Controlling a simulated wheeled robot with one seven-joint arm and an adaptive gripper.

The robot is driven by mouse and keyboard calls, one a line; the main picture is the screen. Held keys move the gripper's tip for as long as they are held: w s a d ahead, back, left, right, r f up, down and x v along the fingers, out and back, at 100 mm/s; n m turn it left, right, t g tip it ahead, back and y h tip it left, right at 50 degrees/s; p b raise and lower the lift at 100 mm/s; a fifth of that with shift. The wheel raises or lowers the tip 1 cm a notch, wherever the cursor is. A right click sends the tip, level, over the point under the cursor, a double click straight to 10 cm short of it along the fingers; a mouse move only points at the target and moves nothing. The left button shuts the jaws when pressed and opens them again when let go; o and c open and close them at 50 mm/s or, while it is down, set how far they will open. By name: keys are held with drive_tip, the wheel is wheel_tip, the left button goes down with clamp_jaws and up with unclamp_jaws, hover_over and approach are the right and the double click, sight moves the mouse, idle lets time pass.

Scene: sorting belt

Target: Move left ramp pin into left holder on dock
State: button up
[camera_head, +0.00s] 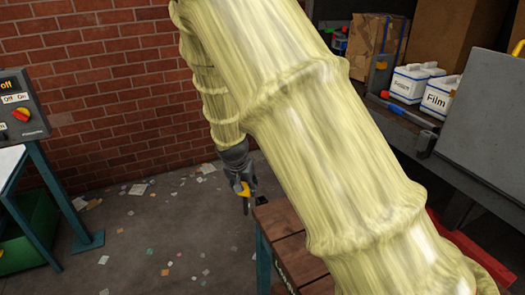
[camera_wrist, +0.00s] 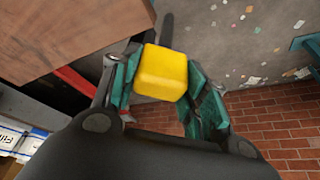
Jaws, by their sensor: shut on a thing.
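My gripper (camera_head: 245,187) hangs at the end of my sleeved arm in the head view, just left of a brown wooden table (camera_head: 285,238). In the wrist view, my gripper (camera_wrist: 162,80) is shut on a pin with a yellow block head (camera_wrist: 162,73). Its dark shaft (camera_wrist: 167,30) points away from the gripper over the grey floor. The pin (camera_head: 243,189) also shows small in the head view, its shaft pointing down. A small dark piece (camera_head: 262,200) shows at the table's far corner; I cannot tell whether it is a holder. My arm hides much of the table.
A shelf on the right holds white containers (camera_head: 437,98) and cardboard boxes (camera_head: 376,45). A control box (camera_head: 20,110) and a teal-legged stand (camera_head: 62,195) are on the left. The littered floor (camera_head: 165,240) between stand and table is otherwise open, with a brick wall (camera_head: 110,90) behind.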

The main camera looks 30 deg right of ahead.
drive_tip(key=w+d+r+m+g+h+p, duration=0.1)
drive_tip(key=w+d+r+m+p, duration=0.25)
drive_tip(key=d+r, duration=0.45)
wheel_tip(320, 180, down, 6)
drive_tip(key=b, duration=0.3)
drive_tip(key=shift+b, duration=0.35)
drive_tip(key=shift+s+a+f+m, duration=0.1)
drive_tip(key=shift+s+m, duration=0.05)
drive_tip(key=shift+m, duration=0.1)
idle(0.9)
wheel_tip(320, 180, down, 8)
drive_tip(key=b, duration=0.4)
drive_tip(key=o, duration=1.3)
idle(1.0)
drive_tip(key=v, duration=1.2)
idle(0.4)
